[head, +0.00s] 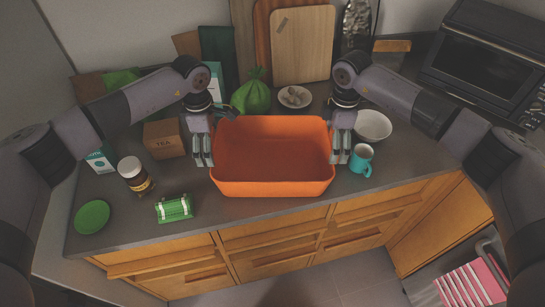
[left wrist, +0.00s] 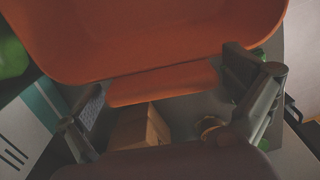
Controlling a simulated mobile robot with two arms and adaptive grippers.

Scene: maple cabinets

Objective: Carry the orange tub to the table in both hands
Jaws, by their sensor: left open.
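The orange tub (head: 272,187) is an empty, open rectangular bin standing on the dark counter near its front edge. My left gripper (head: 203,150) is at the tub's left end, fingers pointing down. In the left wrist view, the tub (left wrist: 150,35) fills the top, and its orange handle lip (left wrist: 165,84) lies between the spread fingers of my left gripper (left wrist: 158,92). The fingers look apart from the lip. My right gripper (head: 340,148) is at the tub's right end, fingers down and parted. Its contact with the tub cannot be made out. The table is not in view.
A teal mug (head: 361,159) and white bowl (head: 373,126) stand close to my right gripper.

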